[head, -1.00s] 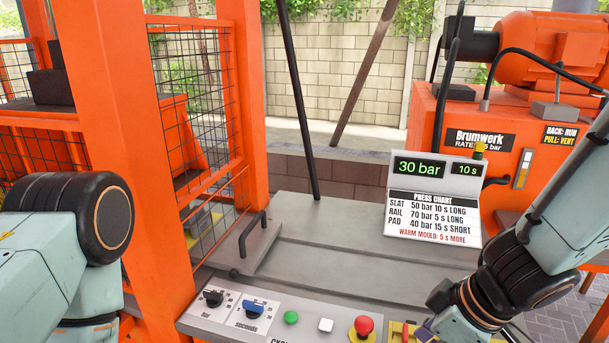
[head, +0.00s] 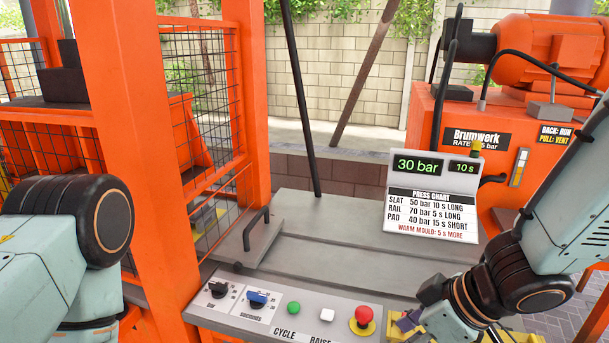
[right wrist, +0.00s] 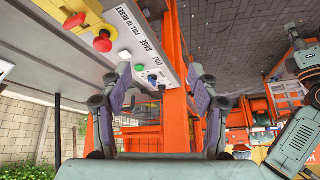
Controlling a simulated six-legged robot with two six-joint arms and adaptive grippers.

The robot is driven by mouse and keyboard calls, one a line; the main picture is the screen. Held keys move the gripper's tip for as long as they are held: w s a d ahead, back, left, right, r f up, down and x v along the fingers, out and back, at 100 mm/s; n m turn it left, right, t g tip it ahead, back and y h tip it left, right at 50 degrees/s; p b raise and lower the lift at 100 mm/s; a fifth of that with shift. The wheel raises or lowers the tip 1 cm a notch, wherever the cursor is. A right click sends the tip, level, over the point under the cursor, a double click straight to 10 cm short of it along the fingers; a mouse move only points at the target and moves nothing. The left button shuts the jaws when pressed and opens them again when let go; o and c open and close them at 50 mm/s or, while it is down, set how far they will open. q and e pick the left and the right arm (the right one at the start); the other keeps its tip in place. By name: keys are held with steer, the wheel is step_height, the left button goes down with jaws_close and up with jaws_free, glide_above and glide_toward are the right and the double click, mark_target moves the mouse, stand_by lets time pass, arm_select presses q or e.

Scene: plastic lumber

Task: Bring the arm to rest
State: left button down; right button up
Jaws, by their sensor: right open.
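My right arm (head: 512,290) reaches in from the right in the head view, with its wrist low beside the red button. The right gripper's purple-padded fingers (right wrist: 160,82) stand apart and empty in the right wrist view, with the control panel beyond them. In the head view the fingers are partly cut off by the bottom edge. My left arm (head: 75,240) is folded at the left edge of the head view; its gripper is out of sight.
The panel carries a red button (head: 363,318), a green button (head: 293,308), a white button (head: 327,315) and a blue knob (head: 257,299). An orange post (head: 125,180) stands left. A display (head: 433,190) reads 30 bar and 10 s.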

steer(key=s+d+f+m+h+b, duration=0.1)
steer(key=s+f+m, duration=0.15)
steer(key=f, duration=0.35)
steer(key=s+d+f+m+t+h+b, duration=0.1)
steer(key=d+f+m, duration=0.15)
steer(key=f, duration=0.25)
steer(key=s+d+f+m+b, duration=0.1)
steer(key=s+f+m, duration=0.15)
steer(key=f, duration=0.35)
steer(key=s+d+f+m+g+h+b, duration=0.1)
steer(key=s+d+f+g, duration=0.1)
steer(key=s+f, duration=0.4)
steer(key=s+d+f+m+g+h+b, duration=0.2)
steer(key=s+f, duration=0.4)
steer(key=s, duration=0.5)
steer(key=shift+s+f+g, duration=0.2)
steer(key=shift+f+g, duration=0.1)
steer(key=shift+f, duration=0.1)
steer(key=shift+w, duration=0.15)
